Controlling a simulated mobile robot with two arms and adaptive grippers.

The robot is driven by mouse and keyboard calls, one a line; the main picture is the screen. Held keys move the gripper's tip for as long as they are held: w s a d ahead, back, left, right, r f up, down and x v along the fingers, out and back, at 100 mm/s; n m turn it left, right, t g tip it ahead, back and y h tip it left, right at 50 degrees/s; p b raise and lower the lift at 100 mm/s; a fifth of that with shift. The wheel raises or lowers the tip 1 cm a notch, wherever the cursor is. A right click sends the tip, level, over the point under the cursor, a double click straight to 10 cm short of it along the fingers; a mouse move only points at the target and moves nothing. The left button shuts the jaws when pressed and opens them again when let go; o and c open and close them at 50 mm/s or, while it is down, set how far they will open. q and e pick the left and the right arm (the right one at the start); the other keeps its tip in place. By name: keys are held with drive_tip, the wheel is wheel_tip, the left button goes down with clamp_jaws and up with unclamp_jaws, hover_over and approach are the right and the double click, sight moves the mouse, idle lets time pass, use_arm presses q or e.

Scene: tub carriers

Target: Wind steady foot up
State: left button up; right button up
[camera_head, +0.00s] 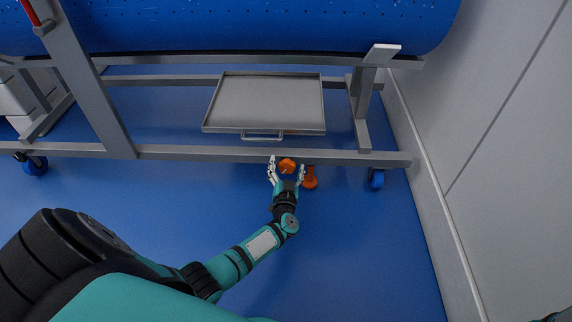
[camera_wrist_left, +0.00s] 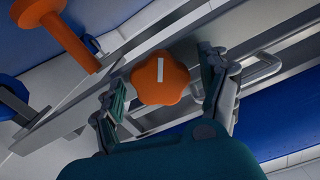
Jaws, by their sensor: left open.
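An orange lobed knob (camera_head: 287,165) with a pale pointer mark sits just below the carrier's front lower rail. In the left wrist view the knob (camera_wrist_left: 160,80) faces me, with its mark roughly vertical. My left gripper (camera_head: 286,166) is open, with one finger on each side of the knob; I cannot tell whether they touch it. The gripper (camera_wrist_left: 163,82) shows the same in the wrist view. The orange foot (camera_head: 310,178), with a wide end, is just right of the gripper; its post (camera_wrist_left: 62,28) is at the upper left of the wrist view. My right gripper is not in view.
The grey carrier frame (camera_head: 230,153) bears a blue perforated tub (camera_head: 260,25). A grey tray (camera_head: 268,102) with a handle hangs above the knob. Blue casters (camera_head: 376,179) stand at the corners. A pale wall (camera_head: 480,130) closes the right side. The blue floor in front is clear.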

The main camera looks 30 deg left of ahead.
use_arm(q)
drive_tip(key=c, duration=1.2)
